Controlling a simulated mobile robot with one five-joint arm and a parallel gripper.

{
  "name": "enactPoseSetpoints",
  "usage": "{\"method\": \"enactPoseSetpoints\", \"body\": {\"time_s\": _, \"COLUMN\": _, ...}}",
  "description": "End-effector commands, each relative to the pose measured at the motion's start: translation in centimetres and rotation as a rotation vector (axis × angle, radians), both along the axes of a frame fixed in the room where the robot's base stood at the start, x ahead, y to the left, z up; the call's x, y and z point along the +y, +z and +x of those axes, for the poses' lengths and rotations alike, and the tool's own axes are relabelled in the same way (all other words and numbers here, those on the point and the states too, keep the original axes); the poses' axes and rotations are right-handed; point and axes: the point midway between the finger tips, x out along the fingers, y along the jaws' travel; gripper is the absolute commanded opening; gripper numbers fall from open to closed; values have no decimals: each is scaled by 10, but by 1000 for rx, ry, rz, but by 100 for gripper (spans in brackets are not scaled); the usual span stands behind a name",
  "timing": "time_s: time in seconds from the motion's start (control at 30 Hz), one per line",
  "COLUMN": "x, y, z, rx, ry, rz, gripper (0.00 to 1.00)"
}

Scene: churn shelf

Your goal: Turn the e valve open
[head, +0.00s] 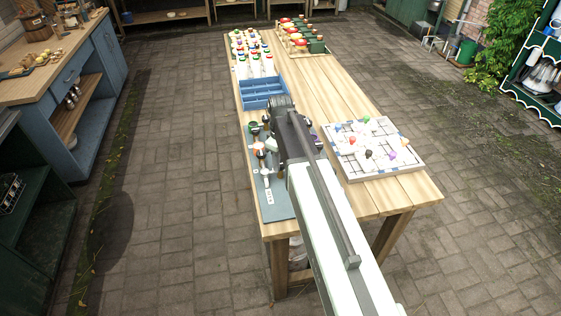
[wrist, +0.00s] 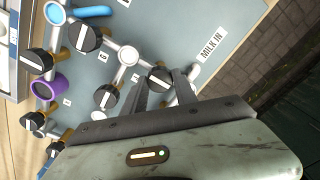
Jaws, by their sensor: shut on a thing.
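The valve panel (head: 279,209) is a grey-blue board on the near left of the table, with silver pipes and several black valve knobs. In the wrist view, my gripper (wrist: 161,80) reaches over the panel with its two dark fingers on either side of a black knob (wrist: 159,79), shut on it. Its white pointer line shows. Small letter tags sit beside the knobs, but they are too small to read surely, so I cannot tell which is e. A "MILK IN" label (wrist: 213,44) lies right of the held knob. In the head view, my arm hides the fingertips.
Other black knobs (wrist: 86,37) stand close to the held one. A blue ring (wrist: 55,13) and a purple ring (wrist: 46,87) are on the pipes. A blue crate (head: 262,91) stands behind the panel; a white gridded board (head: 385,166) with small coloured pieces lies right of my arm.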

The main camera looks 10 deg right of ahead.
Motion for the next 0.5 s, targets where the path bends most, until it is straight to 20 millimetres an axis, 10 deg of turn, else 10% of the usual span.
{"method": "enactPoseSetpoints", "body": {"time_s": 0.43, "x": 0, "y": 0, "z": 0, "rx": 1, "ry": 10, "rz": -1, "gripper": 0}}
{"method": "enactPoseSetpoints", "body": {"time_s": 0.47, "x": 0, "y": 0, "z": 0, "rx": 1, "ry": 10, "rz": -1, "gripper": 39}}
{"method": "enactPoseSetpoints", "body": {"time_s": 0.5, "x": 0, "y": 0, "z": 0, "rx": 1, "ry": 10, "rz": -1, "gripper": 51}}
